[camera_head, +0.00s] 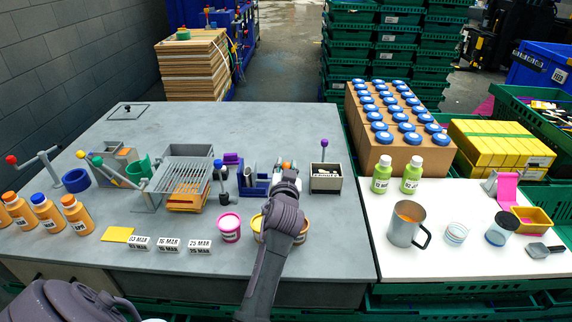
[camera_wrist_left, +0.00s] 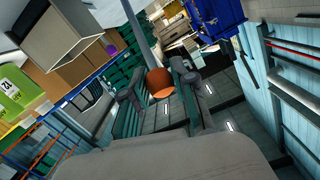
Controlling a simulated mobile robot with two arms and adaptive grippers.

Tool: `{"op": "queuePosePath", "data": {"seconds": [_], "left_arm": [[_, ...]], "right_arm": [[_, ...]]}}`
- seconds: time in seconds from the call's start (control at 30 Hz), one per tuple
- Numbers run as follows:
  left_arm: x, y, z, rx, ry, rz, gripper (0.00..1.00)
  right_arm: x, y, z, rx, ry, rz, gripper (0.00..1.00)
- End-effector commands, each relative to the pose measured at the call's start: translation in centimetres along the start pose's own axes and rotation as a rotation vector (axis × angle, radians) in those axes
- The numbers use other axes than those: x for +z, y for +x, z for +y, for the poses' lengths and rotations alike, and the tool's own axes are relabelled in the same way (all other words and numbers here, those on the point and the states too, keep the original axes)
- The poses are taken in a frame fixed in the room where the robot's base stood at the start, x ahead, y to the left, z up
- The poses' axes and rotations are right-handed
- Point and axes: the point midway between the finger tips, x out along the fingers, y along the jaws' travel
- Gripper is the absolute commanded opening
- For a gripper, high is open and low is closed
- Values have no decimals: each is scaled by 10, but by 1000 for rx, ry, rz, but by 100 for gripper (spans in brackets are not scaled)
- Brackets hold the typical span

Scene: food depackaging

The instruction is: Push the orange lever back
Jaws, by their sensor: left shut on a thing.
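The orange lever shows as a round orange knob (camera_head: 287,166) at the middle of the grey table, beside a blue fixture (camera_head: 254,183). My left gripper (camera_head: 286,178) is at this knob, and my arm hides most of the lever below it. In the left wrist view the orange knob (camera_wrist_left: 159,82) sits between the two dark fingers of my left gripper (camera_wrist_left: 160,88), which is shut on it. My right gripper is in neither view.
A grey box with a purple-knobbed lever (camera_head: 325,180) stands close on the right. A grey slotted rack (camera_head: 182,172) stands to the left. A pink tub (camera_head: 229,227) and a yellow tub beside my arm stand in front. The table's back middle is clear.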

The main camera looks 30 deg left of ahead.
Motion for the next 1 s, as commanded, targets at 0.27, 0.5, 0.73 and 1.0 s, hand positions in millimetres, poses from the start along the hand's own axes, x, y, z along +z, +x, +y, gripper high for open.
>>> {"op": "queuePosePath", "data": {"seconds": [0.27,0.5,0.73,1.0], "left_arm": [[-21,24,-6,11,0,-44,0],[-32,50,-9,10,-1,-38,0],[-39,71,-11,10,0,-36,0],[-42,86,-12,9,1,-37,0]], "right_arm": [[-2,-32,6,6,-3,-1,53],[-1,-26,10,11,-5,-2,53],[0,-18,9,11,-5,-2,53],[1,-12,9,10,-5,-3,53]]}}
